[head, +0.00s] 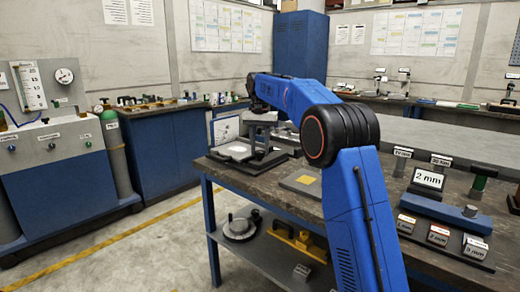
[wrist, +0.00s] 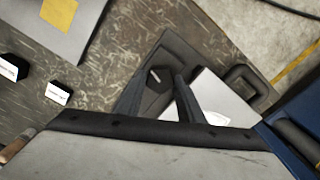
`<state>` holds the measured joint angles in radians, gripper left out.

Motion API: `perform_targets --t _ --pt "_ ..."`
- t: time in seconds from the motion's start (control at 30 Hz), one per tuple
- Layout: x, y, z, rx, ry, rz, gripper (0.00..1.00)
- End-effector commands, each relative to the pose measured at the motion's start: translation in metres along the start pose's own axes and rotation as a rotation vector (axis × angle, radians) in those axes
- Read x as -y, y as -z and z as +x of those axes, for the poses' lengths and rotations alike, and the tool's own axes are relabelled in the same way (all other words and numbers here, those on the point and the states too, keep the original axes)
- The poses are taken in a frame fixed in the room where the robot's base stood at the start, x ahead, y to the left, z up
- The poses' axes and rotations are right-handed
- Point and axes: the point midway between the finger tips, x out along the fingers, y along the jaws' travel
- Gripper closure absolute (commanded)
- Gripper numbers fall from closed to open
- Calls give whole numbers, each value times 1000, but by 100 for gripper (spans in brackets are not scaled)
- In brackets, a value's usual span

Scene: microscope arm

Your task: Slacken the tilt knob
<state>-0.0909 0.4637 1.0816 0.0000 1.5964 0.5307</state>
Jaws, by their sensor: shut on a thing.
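The microscope (head: 262,119) stands on the bench, with a dark base and a white plate (head: 238,150) on it. My blue arm reaches over to it from the right, and in the head view the arm and microscope hide the grip. In the wrist view, my gripper (wrist: 163,80) has two dark fingers that reach up from the lower edge. They are shut on a small dark piece between their tips, apparently the tilt knob (wrist: 158,77). Its outline is hard to tell against the dark microscope base (wrist: 172,47) behind it.
A grey plate with a yellow square (head: 305,180) lies on the bench right of the microscope. Labelled blocks and a 2 mm sign (head: 429,179) stand farther right. The lower shelf holds a round handwheel part (head: 240,228) and a yellow part (head: 300,241). The floor at left is clear.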

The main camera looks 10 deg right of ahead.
Motion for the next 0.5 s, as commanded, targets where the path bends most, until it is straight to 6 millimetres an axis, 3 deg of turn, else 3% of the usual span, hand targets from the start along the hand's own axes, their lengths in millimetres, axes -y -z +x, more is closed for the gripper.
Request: perform_targets --t 0.5 --pt "0 0 -1 -1 1 -110 88"
